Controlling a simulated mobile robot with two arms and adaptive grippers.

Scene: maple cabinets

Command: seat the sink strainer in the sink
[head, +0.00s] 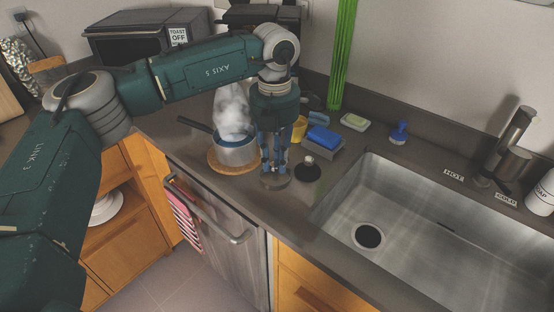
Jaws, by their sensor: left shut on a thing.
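My left gripper (274,170) comes down over the counter, left of the sink, with its fingers shut on a small grey round piece that looks like the sink strainer (276,183). The fingers partly hide the piece, and I cannot tell whether it touches the counter. The steel sink (420,230) is at the right, with a dark round drain hole (368,236) open in its floor. My right gripper is out of view.
A black disc with a metal knob (308,170) lies just right of my left gripper. A steaming pot (236,152) stands on a round wooden board behind left. A blue sponge (323,137), a soap dish (355,122) and a faucet (507,145) line the sink's back.

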